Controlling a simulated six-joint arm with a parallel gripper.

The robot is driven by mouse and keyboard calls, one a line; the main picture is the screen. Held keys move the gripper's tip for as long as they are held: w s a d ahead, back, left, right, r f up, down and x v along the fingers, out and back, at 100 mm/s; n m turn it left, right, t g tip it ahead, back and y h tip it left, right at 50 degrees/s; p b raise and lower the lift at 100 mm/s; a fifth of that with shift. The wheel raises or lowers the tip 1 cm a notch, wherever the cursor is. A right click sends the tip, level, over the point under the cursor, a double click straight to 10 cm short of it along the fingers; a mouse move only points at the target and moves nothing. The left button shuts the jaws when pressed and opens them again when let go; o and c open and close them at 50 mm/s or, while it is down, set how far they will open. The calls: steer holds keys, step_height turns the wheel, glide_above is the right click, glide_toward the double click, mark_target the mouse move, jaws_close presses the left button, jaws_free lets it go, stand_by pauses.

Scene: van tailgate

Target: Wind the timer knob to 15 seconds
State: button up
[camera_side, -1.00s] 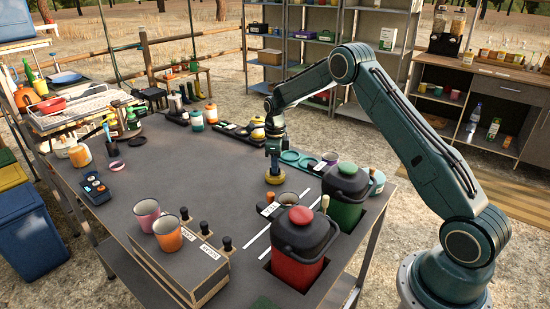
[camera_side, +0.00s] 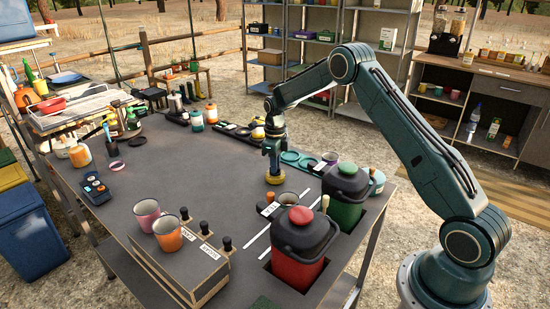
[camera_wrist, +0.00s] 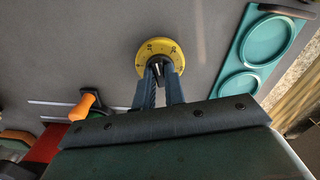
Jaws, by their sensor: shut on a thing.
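The timer is a low round yellow disc with dark marks on its face. It shows in the wrist view (camera_wrist: 172,50) and on the grey table in the side view (camera_side: 275,180). My gripper (camera_side: 273,166) points straight down over the timer. In the wrist view my gripper's two fingers (camera_wrist: 158,72) are shut on the small dark knob (camera_wrist: 158,68) at the timer's centre. The fingers cover part of the dial, and the marks are too small to read.
A teal tray with round recesses (camera_wrist: 238,85) lies right of the timer in the wrist view. The table left of the timer is clear.

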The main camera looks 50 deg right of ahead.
steer(key=shift+m, duration=1.2)
steer(key=o, duration=0.4)
steer(key=shift+o, duration=0.2)
steer(key=shift+r, duration=0.1)
steer(key=shift+r, duration=3.45)
